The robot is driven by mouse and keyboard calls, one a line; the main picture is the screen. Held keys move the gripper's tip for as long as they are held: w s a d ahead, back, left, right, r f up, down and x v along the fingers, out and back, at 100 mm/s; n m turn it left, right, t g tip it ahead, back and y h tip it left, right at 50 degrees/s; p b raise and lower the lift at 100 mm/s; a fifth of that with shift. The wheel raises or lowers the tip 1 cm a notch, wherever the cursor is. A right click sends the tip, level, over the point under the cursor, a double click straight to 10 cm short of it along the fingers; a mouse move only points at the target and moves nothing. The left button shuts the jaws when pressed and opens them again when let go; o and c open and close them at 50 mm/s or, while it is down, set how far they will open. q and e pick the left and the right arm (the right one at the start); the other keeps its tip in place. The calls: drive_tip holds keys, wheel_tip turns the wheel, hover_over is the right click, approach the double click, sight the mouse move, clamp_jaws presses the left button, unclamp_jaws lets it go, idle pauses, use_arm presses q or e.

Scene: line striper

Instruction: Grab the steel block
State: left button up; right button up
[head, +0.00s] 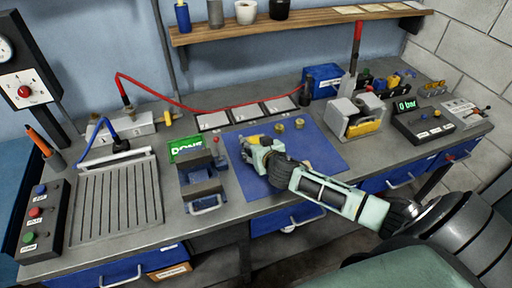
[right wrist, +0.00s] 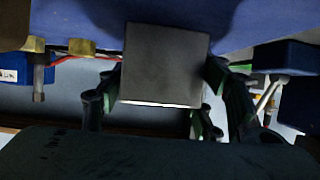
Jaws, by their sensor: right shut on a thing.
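The steel block (right wrist: 165,62) is a plain dark grey block with a bright lower edge in the right wrist view. It sits between the fingers of my right gripper (right wrist: 158,95), which is shut on it. In the head view my right gripper (head: 258,152) is over the left part of the blue mat (head: 318,150). I cannot make out the block clearly there, as the gripper hides it. In the right wrist view the blue mat (right wrist: 255,25) lies close behind the block; I cannot tell if they touch. My left gripper is not in view.
Two small brass pieces (head: 289,125) stand on the mat near the gripper. A dark vise-like fixture (head: 202,180) and a green sign (head: 186,149) are left of the mat. A grey machine with a yellow part (head: 356,118) stands right. The mat's right half is mostly clear.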

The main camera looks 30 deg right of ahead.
drive_tip(key=c, duration=0.7)
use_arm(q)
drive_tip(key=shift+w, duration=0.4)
use_arm(e)
drive_tip(key=shift+c, duration=0.7)
drive_tip(key=shift+r, duration=0.1)
